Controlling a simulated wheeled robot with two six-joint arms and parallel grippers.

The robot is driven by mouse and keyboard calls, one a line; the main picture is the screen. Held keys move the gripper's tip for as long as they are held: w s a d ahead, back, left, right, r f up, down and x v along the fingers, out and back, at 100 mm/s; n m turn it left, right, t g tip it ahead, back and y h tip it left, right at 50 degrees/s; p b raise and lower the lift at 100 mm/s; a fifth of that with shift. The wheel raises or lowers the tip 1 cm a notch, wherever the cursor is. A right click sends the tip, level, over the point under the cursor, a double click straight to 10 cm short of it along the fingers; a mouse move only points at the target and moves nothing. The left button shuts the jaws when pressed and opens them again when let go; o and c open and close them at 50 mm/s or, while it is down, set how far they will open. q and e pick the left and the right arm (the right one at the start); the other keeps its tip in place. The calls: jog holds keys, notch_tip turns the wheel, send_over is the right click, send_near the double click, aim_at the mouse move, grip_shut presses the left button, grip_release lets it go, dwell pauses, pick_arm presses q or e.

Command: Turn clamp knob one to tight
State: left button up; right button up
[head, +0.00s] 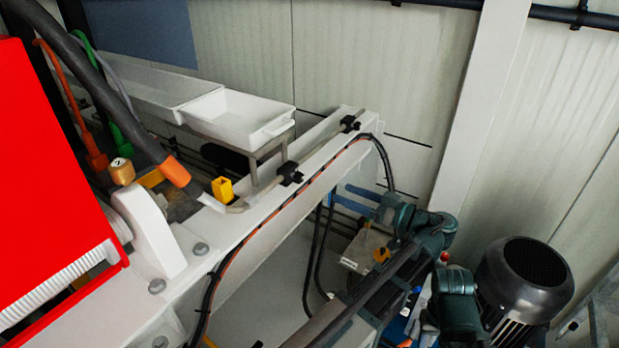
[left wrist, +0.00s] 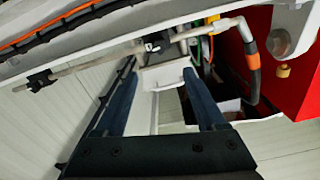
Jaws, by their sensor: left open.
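A brass-coloured knob (head: 122,171) with a dark mark like a "2" on its face stands on a white bracket at the left. It also shows in the left wrist view (left wrist: 283,70) at the right. I cannot make out a knob marked one. Two black clamps, the nearer one (head: 290,174) and the farther one (head: 349,123), sit on a thin pipe along the white beam. My left gripper (head: 341,197) is open and empty, beside and below the beam in the head view. Its two blue fingers (left wrist: 159,76) are apart in the left wrist view. My right gripper is not visible.
A white tray (head: 238,115) stands behind the beam (head: 252,240). A red panel (head: 45,190) and an orange-ended hose (head: 176,172) are at the left. A black cable runs along the beam. A dark motor (head: 525,285) is at the right.

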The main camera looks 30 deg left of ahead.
aim_at(302, 177)
pick_arm(q)
jog(key=a, duration=0.8)
jog(key=w+a, duration=0.1)
jog(key=a, duration=0.3)
jog(key=shift+a, duration=0.35)
